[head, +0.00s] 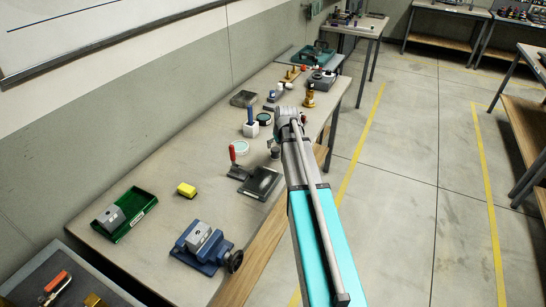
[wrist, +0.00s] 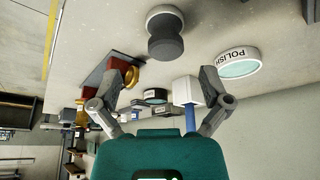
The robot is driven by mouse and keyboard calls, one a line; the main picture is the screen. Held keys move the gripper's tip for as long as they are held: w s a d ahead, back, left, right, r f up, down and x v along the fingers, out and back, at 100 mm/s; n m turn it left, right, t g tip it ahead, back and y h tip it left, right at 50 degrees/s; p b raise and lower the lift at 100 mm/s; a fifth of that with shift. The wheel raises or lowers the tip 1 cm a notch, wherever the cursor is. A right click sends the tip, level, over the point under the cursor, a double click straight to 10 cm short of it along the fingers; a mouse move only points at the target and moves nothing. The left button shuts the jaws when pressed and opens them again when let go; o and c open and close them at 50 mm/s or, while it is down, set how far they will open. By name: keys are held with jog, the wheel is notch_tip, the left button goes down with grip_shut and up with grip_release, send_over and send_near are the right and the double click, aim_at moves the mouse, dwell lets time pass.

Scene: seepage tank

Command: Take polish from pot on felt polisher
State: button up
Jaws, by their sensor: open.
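The polish pot (wrist: 238,64) is a round white pot labelled POLISH with pale green contents, at the upper right of the wrist view. It also shows on the bench in the head view (head: 240,147). The felt polisher (wrist: 165,31) has a dark waisted grip and a pale round base. It stands at the top middle of the wrist view, apart from the pot, and shows beside my arm in the head view (head: 275,153). My gripper (wrist: 167,74) is open and empty, its fingers apart and the polisher beyond them. In the head view the fingers are mostly hidden by my arm.
A white block with a blue handle (head: 250,127) and a dark green pot (head: 264,119) stand behind the polish pot.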

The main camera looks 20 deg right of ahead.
aim_at(276, 149)
jog(key=b+x, duration=0.3)
jog(key=shift+w+a+f, duration=0.2)
jog(key=shift+a+f, duration=0.1)
jog(key=shift+b+x, duration=0.75)
jog(key=shift+b, duration=0.2)
jog(key=c, duration=1.2)
jog(key=shift+r, duration=0.15)
jog(key=shift+c, duration=0.2)
